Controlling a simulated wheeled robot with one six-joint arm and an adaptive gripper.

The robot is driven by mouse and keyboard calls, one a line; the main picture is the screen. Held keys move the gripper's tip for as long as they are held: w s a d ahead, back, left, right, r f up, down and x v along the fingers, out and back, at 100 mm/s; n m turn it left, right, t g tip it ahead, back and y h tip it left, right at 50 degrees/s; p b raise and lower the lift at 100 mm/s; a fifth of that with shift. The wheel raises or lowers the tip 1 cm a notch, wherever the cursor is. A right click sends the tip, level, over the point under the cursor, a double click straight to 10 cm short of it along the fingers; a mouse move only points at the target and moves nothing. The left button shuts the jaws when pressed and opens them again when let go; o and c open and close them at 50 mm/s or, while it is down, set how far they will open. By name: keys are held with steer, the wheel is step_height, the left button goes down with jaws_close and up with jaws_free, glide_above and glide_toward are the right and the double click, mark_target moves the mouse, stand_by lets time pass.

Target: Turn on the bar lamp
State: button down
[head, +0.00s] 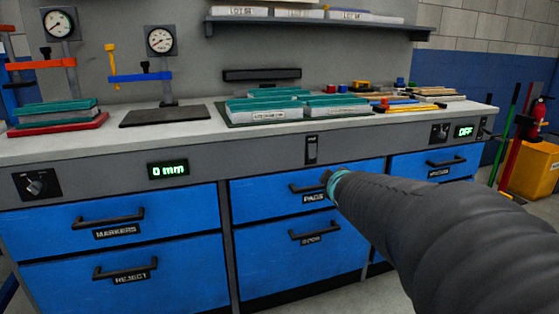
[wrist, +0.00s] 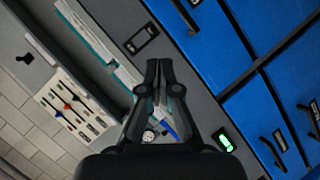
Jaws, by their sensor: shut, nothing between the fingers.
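A dark bar (head: 262,75), which looks like the bar lamp, is on the wall behind the bench and appears unlit. A rocker switch (head: 311,150) is set in the bench's grey front rail, above the drawer marked PADS; its setting is too small to tell. The switch also shows in the wrist view (wrist: 142,39), above and left of my fingertips. My gripper (wrist: 160,64) is shut and empty, apart from the switch. In the head view my arm hides most of the gripper, just below and right of the switch.
A knob (head: 35,185) and a "0 mm" display (head: 168,170) are at the rail's left. Another knob (head: 440,131) and an "OFF" display (head: 465,131) are at its right. Drawer handles (head: 315,187) stick out below. Teal-topped panels (head: 265,107) lie on the bench.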

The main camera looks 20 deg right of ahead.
mark_target(313, 157)
steer(key=w+d+f+n+t+y, duration=0.2)
steer(key=w+d+n+t+y, duration=0.1)
steer(key=w+d+n, duration=0.4)
steer(key=w+n+y, duration=0.1)
steer(key=w+n, duration=0.2)
steer(key=shift+w+f+y+b, duration=0.2)
steer(key=shift+w+y+b, duration=0.15)
steer(key=shift+y+b, duration=0.05)
steer(key=w, duration=0.4)
steer(key=w+f, duration=0.1)
steer(key=w, duration=0.4)
steer(key=w+p, duration=0.1)
steer(key=w, duration=0.3)
steer(key=shift+w+a+f, duration=0.25)
steer(key=shift+w+f, duration=0.1)
steer(key=shift+f, duration=0.05)
steer(key=shift+w+f, duration=0.1)
steer(key=shift+f, duration=0.05)
